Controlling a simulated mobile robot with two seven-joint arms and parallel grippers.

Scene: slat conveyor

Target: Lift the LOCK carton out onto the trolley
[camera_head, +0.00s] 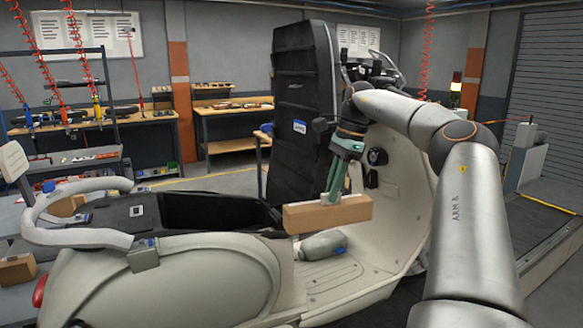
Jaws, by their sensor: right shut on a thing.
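A brown carton (328,214) hangs in my right gripper (334,192), whose green fingers are shut on its top. The carton is level, above the scooter's floorboard and just right of the open black under-seat bin (205,212). I cannot read any lettering on it. A grey surface (12,296) at the left edge, perhaps the trolley, bears a small carton (17,269). Another carton (66,206) shows partly behind the scooter's grab rail. My left gripper is not in view.
The cream scooter (200,280) fills the foreground, with its pale grab rail (80,238) at left. The raised black seat (303,110) stands tall behind the carton. A grey rounded object (322,245) lies on the floorboard under it. Workbenches (235,125) stand at the back.

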